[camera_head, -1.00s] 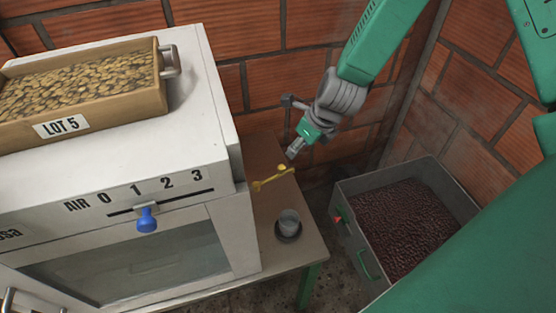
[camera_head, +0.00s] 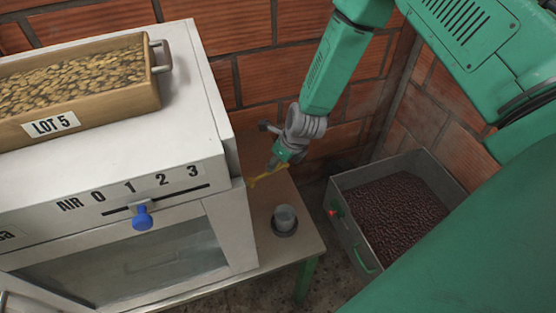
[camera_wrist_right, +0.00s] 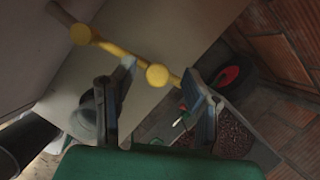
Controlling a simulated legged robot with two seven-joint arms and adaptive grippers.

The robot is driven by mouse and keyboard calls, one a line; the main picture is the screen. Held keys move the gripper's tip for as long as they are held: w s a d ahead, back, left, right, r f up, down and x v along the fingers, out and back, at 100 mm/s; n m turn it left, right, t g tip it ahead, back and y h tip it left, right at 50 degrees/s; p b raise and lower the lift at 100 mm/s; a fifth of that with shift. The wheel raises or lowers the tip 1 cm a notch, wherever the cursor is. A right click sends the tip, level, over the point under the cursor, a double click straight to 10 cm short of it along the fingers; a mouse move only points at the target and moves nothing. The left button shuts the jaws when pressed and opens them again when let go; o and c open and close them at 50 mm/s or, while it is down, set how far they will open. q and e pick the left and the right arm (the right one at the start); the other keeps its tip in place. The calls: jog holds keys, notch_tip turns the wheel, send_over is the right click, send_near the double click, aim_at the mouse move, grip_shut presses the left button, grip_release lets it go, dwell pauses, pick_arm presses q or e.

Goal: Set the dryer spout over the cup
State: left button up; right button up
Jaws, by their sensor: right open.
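The yellow dryer spout (camera_head: 264,178) sticks out from the dryer's right side, left of the cup and behind it. In the right wrist view the spout (camera_wrist_right: 118,52) is a yellow bar with two round knobs. My right gripper (camera_head: 273,166) is at the spout and hides part of it. In the wrist view its fingers (camera_wrist_right: 158,82) are apart, with a knob showing between the tips; contact cannot be told. The grey cup (camera_head: 285,217) stands upright on a dark round base on the table. My left gripper is not in view.
The white dryer (camera_head: 215,130) fills the left, with a blue slider knob (camera_head: 142,218) and a LOT 5 tray (camera_head: 90,118) on top. The small table (camera_head: 305,246) has little free room. A grey bin (camera_head: 345,225) of dark beans stands right; a brick wall (camera_head: 262,75) is behind.

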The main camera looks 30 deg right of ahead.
jog(key=shift+a+r, duration=0.1)
jog(key=shift+a, duration=0.15)
grip_shut()
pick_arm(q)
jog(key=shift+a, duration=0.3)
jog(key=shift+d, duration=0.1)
pick_arm(e)
jog(key=shift+d, duration=0.1)
